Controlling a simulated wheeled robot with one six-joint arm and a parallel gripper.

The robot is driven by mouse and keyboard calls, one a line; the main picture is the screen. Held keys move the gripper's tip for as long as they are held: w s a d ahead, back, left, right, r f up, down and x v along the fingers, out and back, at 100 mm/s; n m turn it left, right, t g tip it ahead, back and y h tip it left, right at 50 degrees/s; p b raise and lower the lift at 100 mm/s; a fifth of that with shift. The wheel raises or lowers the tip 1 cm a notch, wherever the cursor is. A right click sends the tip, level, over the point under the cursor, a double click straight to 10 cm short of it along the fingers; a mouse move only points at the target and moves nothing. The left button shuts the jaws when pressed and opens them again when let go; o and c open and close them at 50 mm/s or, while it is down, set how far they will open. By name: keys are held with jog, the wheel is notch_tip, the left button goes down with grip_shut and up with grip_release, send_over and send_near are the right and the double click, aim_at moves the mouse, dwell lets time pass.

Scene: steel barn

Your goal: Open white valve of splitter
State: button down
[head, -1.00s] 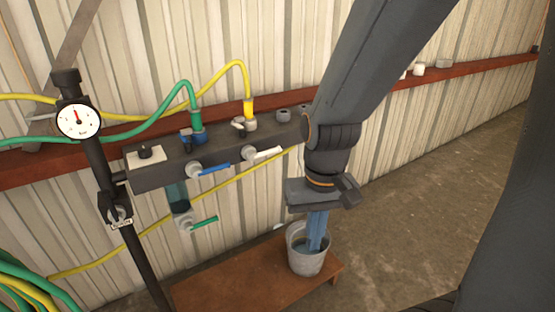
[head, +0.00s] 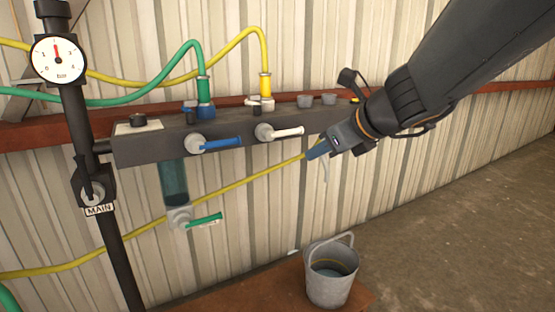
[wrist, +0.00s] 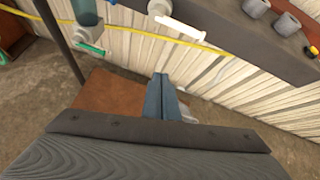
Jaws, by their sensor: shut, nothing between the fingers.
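The splitter (head: 228,125) is a dark grey horizontal bar fixed at the wall. Its white valve (head: 285,133) has a white lever pointing right along the bar's front; it also shows at the top of the wrist view (wrist: 180,28). My gripper (head: 312,154) is to the right of the white lever's tip and a little below it, apart from it. The blue fingers are together and empty, and they show in the wrist view (wrist: 161,84) below the lever. A blue valve (head: 215,143) sits to the left, its lever also pointing right.
A green-handled valve (head: 205,219) hangs under a clear bowl (head: 174,183). Green (head: 150,92) and yellow (head: 215,79) hoses join the splitter's top. A metal bucket (head: 331,283) stands on a brown board below.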

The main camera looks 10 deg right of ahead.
aim_at(283, 132)
jog(key=w+m, duration=0.1)
jog(key=d+r+m+t+b, duration=0.1)
jog(key=m, duration=0.1)
jog(key=shift+w+d+r, duration=0.1)
jog(key=shift+w+d, duration=0.1)
jog(key=shift+w, duration=0.15)
jog(key=b+x, duration=1)
jog(key=shift+w+r, duration=0.2)
jog(key=shift+r, duration=0.85)
jog(key=shift+w+r, duration=0.25)
jog(key=shift+r, duration=0.8)
jog(key=shift+w+a+p, duration=0.1)
jog(key=shift+a+p, duration=0.05)
jog(key=shift+p, duration=0.15)
